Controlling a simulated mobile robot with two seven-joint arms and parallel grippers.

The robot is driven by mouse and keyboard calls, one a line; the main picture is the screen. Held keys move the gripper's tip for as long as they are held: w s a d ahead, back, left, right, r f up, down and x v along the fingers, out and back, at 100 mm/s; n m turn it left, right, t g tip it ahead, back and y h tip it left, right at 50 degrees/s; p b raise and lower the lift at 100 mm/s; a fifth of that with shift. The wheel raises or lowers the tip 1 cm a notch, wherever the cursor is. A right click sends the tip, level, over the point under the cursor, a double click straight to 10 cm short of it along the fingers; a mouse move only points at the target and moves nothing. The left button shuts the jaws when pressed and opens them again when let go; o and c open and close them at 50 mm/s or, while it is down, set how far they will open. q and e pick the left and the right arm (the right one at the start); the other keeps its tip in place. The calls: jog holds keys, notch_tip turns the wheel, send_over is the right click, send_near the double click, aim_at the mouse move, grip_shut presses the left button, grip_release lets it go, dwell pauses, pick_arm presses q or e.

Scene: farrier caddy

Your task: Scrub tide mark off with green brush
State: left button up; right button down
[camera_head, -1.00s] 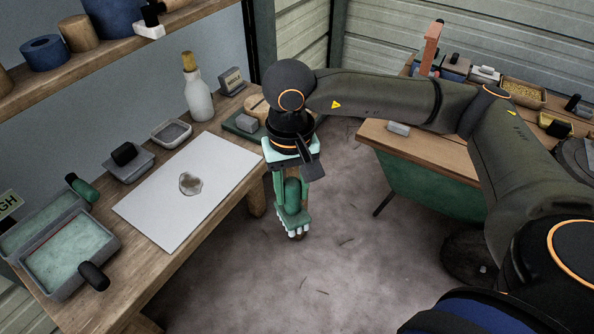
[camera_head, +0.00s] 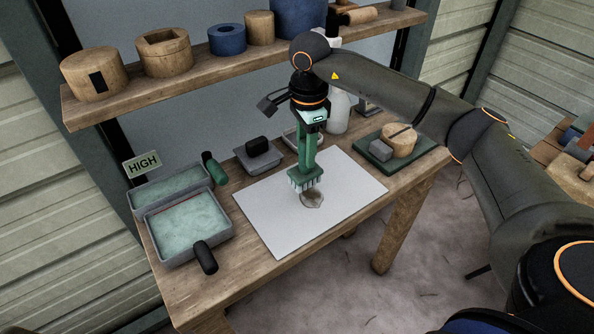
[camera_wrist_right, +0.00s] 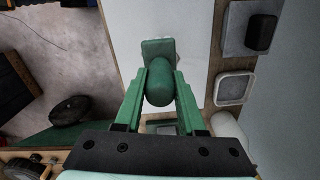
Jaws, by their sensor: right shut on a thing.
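My right gripper (camera_head: 306,160) is shut on the green brush (camera_head: 305,177) and holds it with its pale bristles pointing down. In the right wrist view the brush's rounded green handle (camera_wrist_right: 158,85) sits between the two green fingers. The brown-grey tide mark (camera_head: 313,200) is a small round ring on the white sheet (camera_head: 280,225). The brush is over the sheet, just behind the tide mark and partly in front of its back edge. I cannot tell whether the bristles touch the sheet. My left gripper is out of view.
A shelf (camera_head: 90,112) hangs behind.

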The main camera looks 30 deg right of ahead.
jog(key=w+d+m, duration=0.1)
jog(key=m, duration=0.2)
jog(key=d+m, duration=0.2)
jog(key=m, duration=0.1)
jog(key=w+d+m, duration=0.1)
jog(key=d+m, duration=0.1)
jog(key=m, duration=0.1)
jog(key=shift+w+f, duration=0.15)
jog(key=shift+w, duration=0.2)
pick_arm(q)
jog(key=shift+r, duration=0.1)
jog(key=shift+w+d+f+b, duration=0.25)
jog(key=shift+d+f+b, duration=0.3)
jog(key=shift+b, duration=0.45)
pick_arm(e)
notch_tip(320, 180, down, 5)
jog(key=shift+f, duration=0.1)
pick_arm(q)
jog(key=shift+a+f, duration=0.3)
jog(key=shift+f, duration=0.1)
pick_arm(e)
jog(key=shift+f, duration=0.1)
